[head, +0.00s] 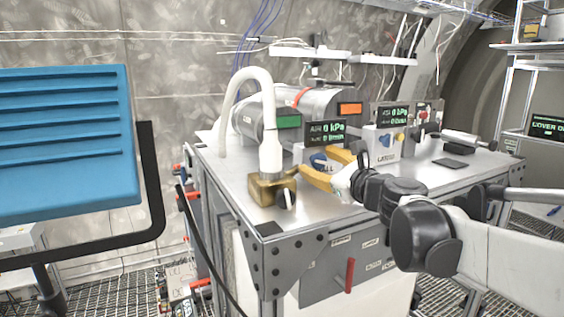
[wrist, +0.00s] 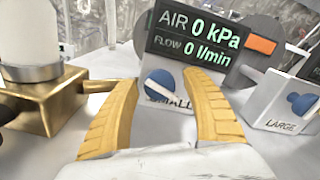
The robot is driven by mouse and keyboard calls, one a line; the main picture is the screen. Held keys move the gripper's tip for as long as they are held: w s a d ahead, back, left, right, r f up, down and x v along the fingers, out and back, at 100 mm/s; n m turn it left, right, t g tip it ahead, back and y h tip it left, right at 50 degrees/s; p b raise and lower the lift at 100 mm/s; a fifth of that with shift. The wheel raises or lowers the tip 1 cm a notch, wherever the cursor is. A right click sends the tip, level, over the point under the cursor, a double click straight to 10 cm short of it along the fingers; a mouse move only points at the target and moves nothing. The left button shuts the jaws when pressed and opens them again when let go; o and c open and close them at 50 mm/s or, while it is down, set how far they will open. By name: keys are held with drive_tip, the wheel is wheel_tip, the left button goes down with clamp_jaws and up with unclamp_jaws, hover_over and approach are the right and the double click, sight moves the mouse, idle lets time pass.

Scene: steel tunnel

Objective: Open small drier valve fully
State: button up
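The small drier valve is a blue knob with a pale lever (wrist: 160,82) on a light box labelled SMALL. In the head view the blue knob (head: 318,160) is partly hidden by my gripper. The lever slants from upper left to lower right in the wrist view. My gripper (wrist: 166,92) is open and empty, with one yellow finger on each side of the knob. I cannot tell whether either finger touches it. My gripper (head: 317,161) also shows in the head view, close in front of the box. The display (wrist: 190,38) above the knob reads AIR 0 kPa and FLOW 0 l/min.
A similar box (head: 385,138) labelled LARGE stands to the right, with its own blue knob (wrist: 302,104). A brass fitting (head: 268,188) with a white hose (head: 268,110) stands close on the left.

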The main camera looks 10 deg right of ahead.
drive_tip(key=shift+s, duration=0.1)
drive_tip(key=v, duration=1.2)
